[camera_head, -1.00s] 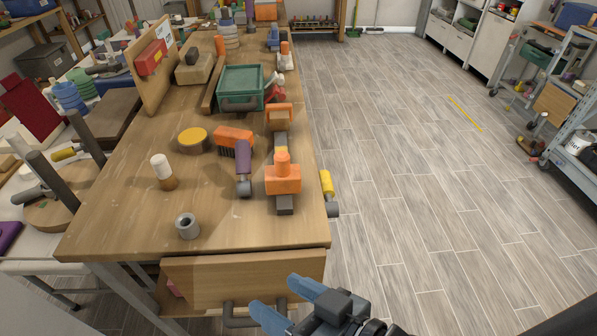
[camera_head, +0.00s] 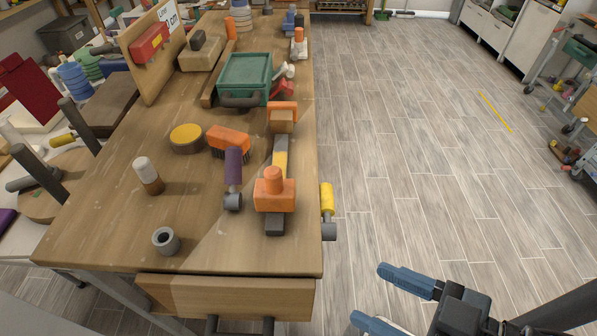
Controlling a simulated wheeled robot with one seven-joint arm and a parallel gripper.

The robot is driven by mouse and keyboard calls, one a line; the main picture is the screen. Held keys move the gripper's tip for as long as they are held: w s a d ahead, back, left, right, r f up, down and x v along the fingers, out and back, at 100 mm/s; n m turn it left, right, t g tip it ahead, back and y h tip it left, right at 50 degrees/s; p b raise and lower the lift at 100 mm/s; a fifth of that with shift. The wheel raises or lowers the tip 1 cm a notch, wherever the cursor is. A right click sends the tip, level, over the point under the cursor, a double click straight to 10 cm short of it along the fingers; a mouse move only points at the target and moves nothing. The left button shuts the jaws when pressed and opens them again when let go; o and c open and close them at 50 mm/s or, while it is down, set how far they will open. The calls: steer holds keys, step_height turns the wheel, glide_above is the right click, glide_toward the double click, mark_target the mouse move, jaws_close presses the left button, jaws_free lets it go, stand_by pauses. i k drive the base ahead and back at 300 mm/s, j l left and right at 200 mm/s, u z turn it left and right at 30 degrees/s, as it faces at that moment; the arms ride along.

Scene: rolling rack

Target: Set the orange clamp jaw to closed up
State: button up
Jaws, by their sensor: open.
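The orange clamp lies on the wooden workbench near its right edge. Its orange sliding jaw (camera_head: 274,192) with a knob on top sits near the front end of the grey bar (camera_head: 274,224). A second orange clamp part (camera_head: 283,108) stands at the far end, with a wooden block (camera_head: 282,124) against it. A yellow stretch of the bar (camera_head: 280,152) shows between the two, so the jaw stands apart from the block. My gripper (camera_head: 380,297) is over the floor right of the bench's front corner, its blue fingers spread and empty. It touches nothing.
A yellow handle (camera_head: 326,200) sticks out at the bench's right edge. A green bin (camera_head: 245,78) stands behind. The floor (camera_head: 420,170) to the right is clear.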

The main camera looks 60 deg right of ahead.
mark_target(274, 193)
steer(key=l+u, duration=0.1)
steer(key=l, duration=0.5)
steer(key=k+l+z, duration=0.1)
steer(key=l+z, duration=0.5)
steer(key=l, duration=0.15)
steer(key=k, duration=0.05)
